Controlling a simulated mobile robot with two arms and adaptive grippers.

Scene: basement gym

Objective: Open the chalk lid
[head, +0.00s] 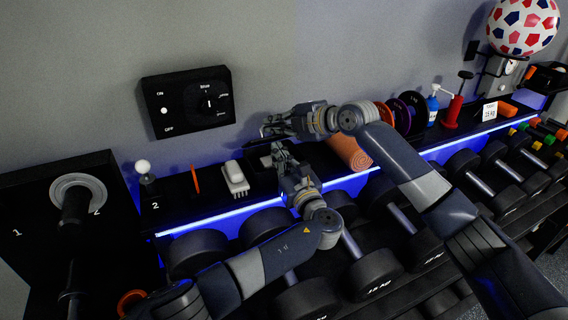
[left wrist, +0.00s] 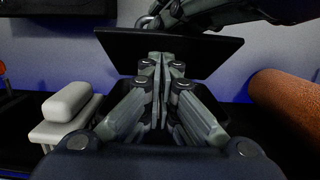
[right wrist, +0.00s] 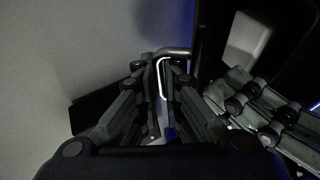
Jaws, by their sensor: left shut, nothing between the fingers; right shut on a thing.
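The black chalk box (head: 257,163) stands on the shelf, mostly behind my grippers. Its black lid (left wrist: 205,52) is raised and tilted above the box in the left wrist view. My right gripper (head: 270,127) is shut on the lid's silver handle (right wrist: 174,51), which shows between its fingers in the right wrist view. My left gripper (head: 277,150) is shut and empty. Its fingertips (left wrist: 165,60) are in front of the lid, close to its face; I cannot tell if they touch. The inside of the box is hidden.
A white brush (head: 236,178) stands just left of the box. An orange rolled mat (head: 349,152) lies just right of it. A switch panel (head: 187,102) is on the wall above. Dumbbells (head: 372,272) fill the rack below the shelf.

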